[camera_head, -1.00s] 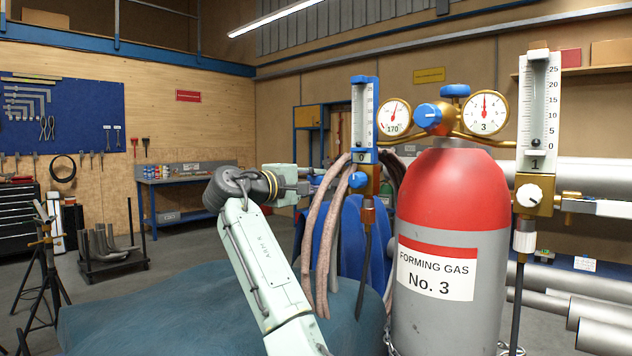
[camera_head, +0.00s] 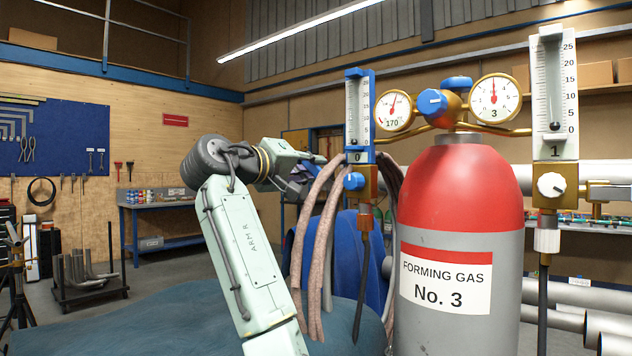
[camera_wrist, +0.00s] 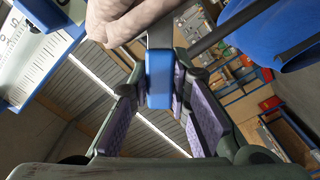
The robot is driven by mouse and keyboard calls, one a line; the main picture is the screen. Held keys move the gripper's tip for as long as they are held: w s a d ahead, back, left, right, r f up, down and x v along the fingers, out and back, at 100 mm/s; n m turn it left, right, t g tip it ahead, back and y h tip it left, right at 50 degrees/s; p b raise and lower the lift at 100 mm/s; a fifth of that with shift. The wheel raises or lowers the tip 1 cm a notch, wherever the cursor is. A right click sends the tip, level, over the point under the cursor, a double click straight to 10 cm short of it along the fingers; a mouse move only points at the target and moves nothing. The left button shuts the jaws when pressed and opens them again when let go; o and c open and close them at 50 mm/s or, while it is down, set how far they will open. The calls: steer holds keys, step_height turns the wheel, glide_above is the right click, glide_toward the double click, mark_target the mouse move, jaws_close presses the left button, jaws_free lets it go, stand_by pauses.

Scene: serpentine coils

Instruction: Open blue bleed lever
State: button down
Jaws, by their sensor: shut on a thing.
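In the wrist view, a blue lever (camera_wrist: 159,82) on a grey stem comes down between my fingers. My gripper (camera_wrist: 157,93) has its purple-padded fingers on both sides of the lever's blue end and is shut on it. In the head view, my gripper (camera_head: 303,180) is left of the blue flowmeter (camera_head: 360,110) marked 0, beside the hanging pinkish hoses (camera_head: 322,240). The hoses partly cover it, and I cannot make out the lever there. A blue knob (camera_head: 353,181) sits below that flowmeter.
The red-topped gas cylinder (camera_head: 460,190) stands right of the hoses, with two gauges (camera_head: 495,98) above it. A white flowmeter (camera_head: 554,95) marked 1 is at the right. A workbench (camera_head: 160,205) stands at the back left.

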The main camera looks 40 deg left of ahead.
steer(key=m, duration=0.2)
steer(key=d+r+m+p, duration=0.1)
steer(key=shift+s+d+r+m+p, duration=0.1)
steer(key=shift+d+r+m+p, duration=0.1)
steer(key=shift+m+p, duration=0.15)
steer(key=shift+s+d+r+m+p, duration=0.15)
steer(key=shift+d+m, duration=0.25)
steer(key=shift+m, duration=0.45)
steer(key=shift+w+d+r+m+p, duration=0.1)
steer(key=shift+d+m+p, duration=0.1)
steer(key=shift+d+m, duration=0.45)
steer(key=shift+s+d+r+m+p, duration=0.1)
steer(key=shift+d+m+p, duration=0.1)
steer(key=shift+m, duration=0.85)
steer(key=c, duration=1.5)
jaws_free()
